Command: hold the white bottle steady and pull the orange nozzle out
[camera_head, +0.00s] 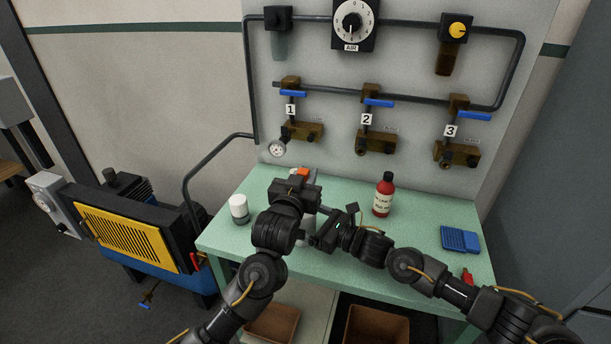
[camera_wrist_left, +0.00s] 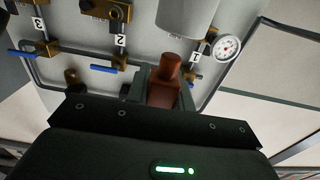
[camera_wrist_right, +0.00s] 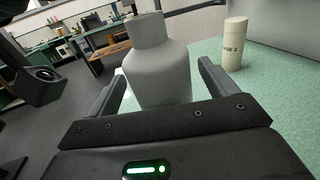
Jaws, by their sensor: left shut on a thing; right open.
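The white bottle (camera_wrist_right: 157,70) stands upright between the fingers of my right gripper (camera_wrist_right: 160,85); its neck top is bare. The right jaws are open, with a gap on at least the right side. My left gripper (camera_wrist_left: 163,95) is shut on the orange nozzle (camera_wrist_left: 168,68), which looks brown in its shaded wrist view. The nozzle (camera_head: 301,172) also shows at the left gripper (camera_head: 306,178) in the head view, where the arms mostly hide the bottle. A pale cylinder (camera_wrist_left: 187,14) shows beyond the nozzle; I cannot tell surely whether it is the bottle.
A white capped container (camera_head: 239,209) stands left on the green table (camera_head: 420,215). A red bottle (camera_head: 383,196) stands behind the right arm, and a blue block (camera_head: 460,240) lies at the right. The panel with valves and a gauge (camera_head: 277,149) rises behind.

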